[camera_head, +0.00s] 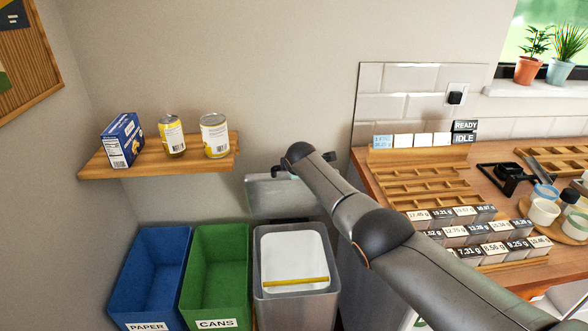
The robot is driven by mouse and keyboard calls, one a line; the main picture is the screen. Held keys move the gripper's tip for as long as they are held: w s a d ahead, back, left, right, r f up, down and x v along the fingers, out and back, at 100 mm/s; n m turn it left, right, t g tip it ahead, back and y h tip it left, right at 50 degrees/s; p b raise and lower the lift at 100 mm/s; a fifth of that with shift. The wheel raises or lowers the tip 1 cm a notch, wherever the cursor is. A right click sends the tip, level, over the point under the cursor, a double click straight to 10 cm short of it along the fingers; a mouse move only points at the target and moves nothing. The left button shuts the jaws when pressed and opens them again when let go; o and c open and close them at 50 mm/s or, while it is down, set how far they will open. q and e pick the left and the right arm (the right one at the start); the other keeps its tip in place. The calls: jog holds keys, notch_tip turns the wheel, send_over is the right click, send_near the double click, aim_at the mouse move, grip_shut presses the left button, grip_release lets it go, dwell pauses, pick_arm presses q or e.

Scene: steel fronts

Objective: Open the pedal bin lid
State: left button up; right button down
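The grey pedal bin (264,285) stands at floor level to the right of the green bin. Its lid (285,200) is raised and tilted back by the wall, so the white inside and a yellow bar across it show. My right arm comes in from the lower right. My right gripper (279,171) is at the top edge of the raised lid, small and partly hidden by my own wrist. I cannot tell whether its fingers touch the lid or whether they are open. My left gripper is not in view.
A blue PAPER bin (150,270) and a green CANS bin (216,270) stand to the left. Above them, a wooden shelf (195,163) holds a blue box (122,140) and two cans. A wooden counter (480,180) with racks, labelled blocks and cups is at right.

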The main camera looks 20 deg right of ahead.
jog(key=shift+f, duration=0.2)
dwell(0.3)
jog(key=c, duration=1)
grip_release()
jog(key=shift+o, duration=1.1)
jog(key=shift+r, duration=0.1)
